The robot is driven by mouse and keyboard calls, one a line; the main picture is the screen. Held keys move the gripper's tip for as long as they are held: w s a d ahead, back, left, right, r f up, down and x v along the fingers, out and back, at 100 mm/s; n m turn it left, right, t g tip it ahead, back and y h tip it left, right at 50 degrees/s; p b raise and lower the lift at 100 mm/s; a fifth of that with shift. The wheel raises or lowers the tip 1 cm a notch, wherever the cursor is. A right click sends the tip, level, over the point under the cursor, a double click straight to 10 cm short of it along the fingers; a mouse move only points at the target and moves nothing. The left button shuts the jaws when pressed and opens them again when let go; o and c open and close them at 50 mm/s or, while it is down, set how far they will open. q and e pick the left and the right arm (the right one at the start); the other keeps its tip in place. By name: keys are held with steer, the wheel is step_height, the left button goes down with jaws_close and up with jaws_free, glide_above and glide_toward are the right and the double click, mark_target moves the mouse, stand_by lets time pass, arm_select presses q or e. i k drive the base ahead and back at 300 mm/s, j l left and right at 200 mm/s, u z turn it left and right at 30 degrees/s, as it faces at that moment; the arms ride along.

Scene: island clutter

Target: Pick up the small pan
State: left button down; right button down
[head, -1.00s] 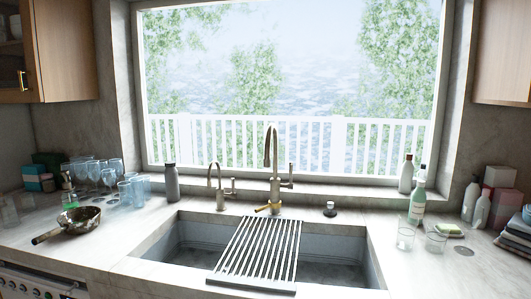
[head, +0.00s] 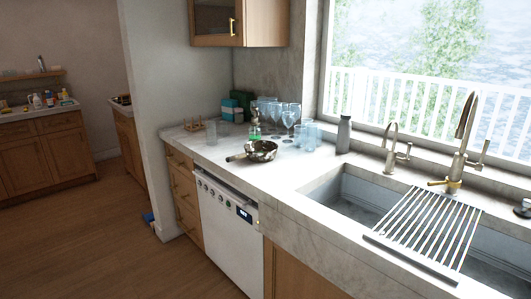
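The small pan (head: 262,151) sits on the marble counter left of the sink, near the counter's front edge above the white dishwasher. It is round with a mottled dark and light surface, and its dark handle points left toward the front edge. Neither of my grippers is in view.
Glasses (head: 289,117) and a green soap bottle (head: 255,128) stand close behind the pan. A grey bottle (head: 344,134) stands by the window. The sink (head: 345,192) with a drying rack (head: 425,228) is to the right. A dishwasher (head: 226,232) is below. Wooden floor (head: 110,240) at left is mostly clear.

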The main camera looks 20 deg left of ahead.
mark_target(261, 150)
steer(key=i+j+u, duration=0.1)
steer(key=j, duration=0.35)
steer(key=i+j+u, duration=0.1)
steer(key=i+j, duration=0.2)
steer(key=j, duration=0.15)
steer(key=i+j+u, duration=0.1)
steer(key=j, duration=0.3)
steer(key=i+j+u, duration=0.15)
steer(key=i+j, duration=0.2)
steer(key=i+j+u, duration=0.1)
steer(key=i+j, duration=0.15)
steer(key=j, duration=0.15)
